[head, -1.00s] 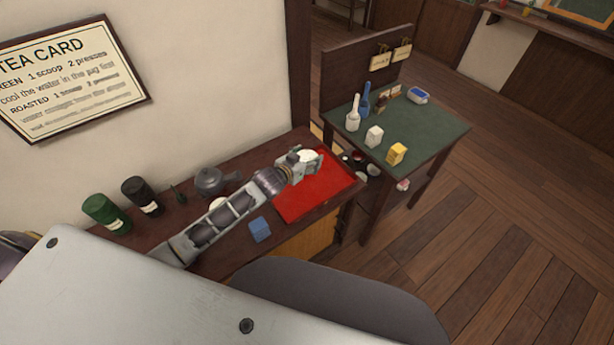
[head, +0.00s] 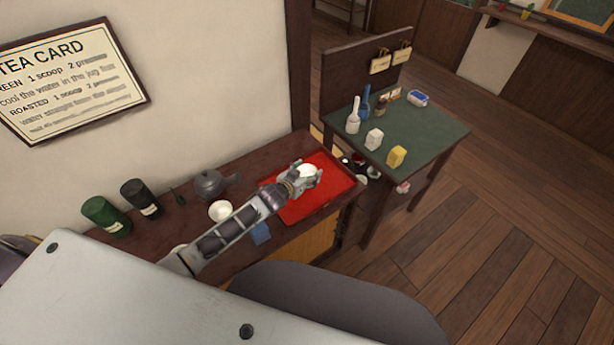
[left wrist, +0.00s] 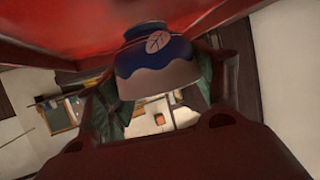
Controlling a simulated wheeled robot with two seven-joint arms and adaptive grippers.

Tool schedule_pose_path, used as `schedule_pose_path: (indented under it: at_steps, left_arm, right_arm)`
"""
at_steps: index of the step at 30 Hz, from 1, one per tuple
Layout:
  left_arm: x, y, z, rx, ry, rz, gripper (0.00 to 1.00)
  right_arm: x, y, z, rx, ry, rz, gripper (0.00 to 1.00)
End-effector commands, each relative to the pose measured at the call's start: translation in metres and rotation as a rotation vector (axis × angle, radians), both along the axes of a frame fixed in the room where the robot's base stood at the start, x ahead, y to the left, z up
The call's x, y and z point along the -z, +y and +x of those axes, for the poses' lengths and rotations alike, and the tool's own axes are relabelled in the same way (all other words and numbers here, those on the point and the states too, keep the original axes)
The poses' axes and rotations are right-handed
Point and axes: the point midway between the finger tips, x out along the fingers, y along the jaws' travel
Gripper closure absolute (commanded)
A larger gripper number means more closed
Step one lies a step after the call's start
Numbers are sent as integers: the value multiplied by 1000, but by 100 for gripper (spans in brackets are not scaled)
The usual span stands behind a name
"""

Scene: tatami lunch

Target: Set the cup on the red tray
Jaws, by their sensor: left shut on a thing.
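My left gripper (head: 305,177) is shut on the cup (head: 309,170), which shows as a small white shape over the red tray (head: 335,188) in the head view. In the left wrist view the cup (left wrist: 158,70) sits between the fingers, with a blue band, a white leaf mark and a pale wavy part. The red tray (left wrist: 120,18) fills the top of that view, close to the cup. I cannot tell whether the cup touches the tray. My right gripper is not in view.
On the dark wood counter are a white bowl (head: 221,211), a grey teapot (head: 210,184), a black canister (head: 140,197), a green canister (head: 105,215) and a blue cloth (head: 261,234) partly behind my arm. A green-topped table (head: 430,130) with small items stands to the right.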

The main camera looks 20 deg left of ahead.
Motion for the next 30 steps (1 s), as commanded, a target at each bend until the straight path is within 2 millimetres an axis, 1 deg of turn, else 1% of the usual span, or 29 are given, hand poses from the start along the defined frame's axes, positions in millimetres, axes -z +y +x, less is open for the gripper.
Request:
schedule_pose_path:
  at_steps: [3,6,15,22,23,27,30]
  left_arm:
    - [12,-1,0,-1,1,-3,63]
    - [18,0,0,-1,0,-2,63]
    - [19,0,0,0,-1,-1,63]
    - [23,0,0,0,-1,-1,63]
    - [23,0,0,0,0,-1,29]
    - [23,0,0,0,0,-1,12]
    - [23,0,0,0,0,-1,12]
  right_arm:
    - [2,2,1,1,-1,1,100]
    - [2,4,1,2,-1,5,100]
    - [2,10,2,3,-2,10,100]
    - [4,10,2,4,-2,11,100]
    - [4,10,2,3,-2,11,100]
    - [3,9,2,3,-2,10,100]
    - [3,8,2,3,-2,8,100]
